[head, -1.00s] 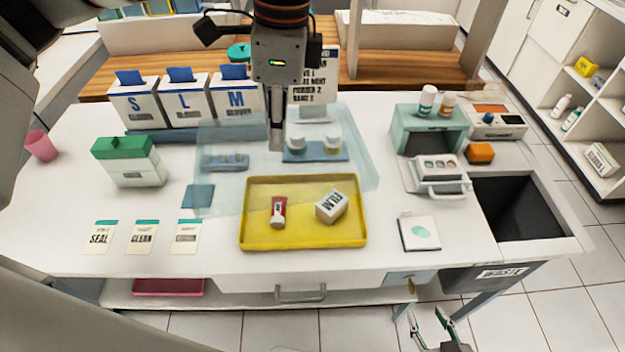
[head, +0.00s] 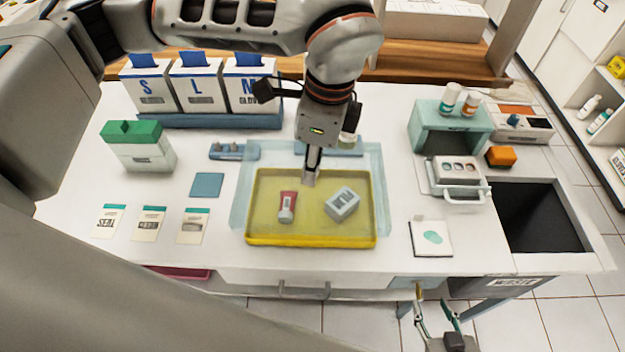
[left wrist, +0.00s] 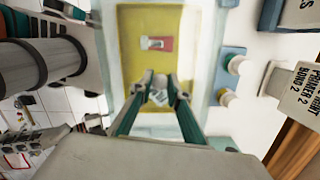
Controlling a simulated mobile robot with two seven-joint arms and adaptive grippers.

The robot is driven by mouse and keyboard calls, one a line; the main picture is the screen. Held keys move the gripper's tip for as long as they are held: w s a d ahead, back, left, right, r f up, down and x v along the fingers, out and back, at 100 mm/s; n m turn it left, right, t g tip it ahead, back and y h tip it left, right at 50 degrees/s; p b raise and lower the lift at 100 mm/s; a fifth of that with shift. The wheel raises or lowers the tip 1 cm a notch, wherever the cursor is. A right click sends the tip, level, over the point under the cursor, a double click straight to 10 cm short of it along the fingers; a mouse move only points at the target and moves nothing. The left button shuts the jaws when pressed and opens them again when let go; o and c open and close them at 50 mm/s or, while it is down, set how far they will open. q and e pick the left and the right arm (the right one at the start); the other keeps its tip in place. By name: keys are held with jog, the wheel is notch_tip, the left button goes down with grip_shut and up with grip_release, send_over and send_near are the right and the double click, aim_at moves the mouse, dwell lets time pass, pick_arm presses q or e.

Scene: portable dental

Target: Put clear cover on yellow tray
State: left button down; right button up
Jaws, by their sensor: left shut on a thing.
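The yellow tray (head: 310,241) lies on the white counter with a red-and-white tube (head: 287,206) and a small white box (head: 342,204) inside. The clear cover (head: 243,190) is a pale, see-through sheet overlapping most of the tray and reaching past its back and left side. I cannot tell whether it touches the tray rim. My left gripper (head: 311,178) points down over the tray's back part, shut on the cover's grip. My right gripper (head: 436,299) is open and empty, low beyond the counter's front edge.
Several pouches (head: 150,224) and a blue square (head: 207,185) lie left of the tray. A white card (head: 431,239) lies right. The blue holder (head: 233,152) and glove boxes (head: 196,88) stand behind. The black waste opening (head: 540,215) is at right.

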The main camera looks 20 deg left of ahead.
aim_at(321, 180)
pick_arm(q)
jog(key=shift+f, duration=2.45)
jog(key=shift+f+b, duration=0.35)
jog(key=shift+f, duration=0.15)
jog(key=c, duration=1.9)
grip_release()
jog(key=shift+r, duration=0.1)
notch_tip(321, 180, up, 13)
jog(key=d, duration=0.1)
jog(key=shift+d, duration=0.3)
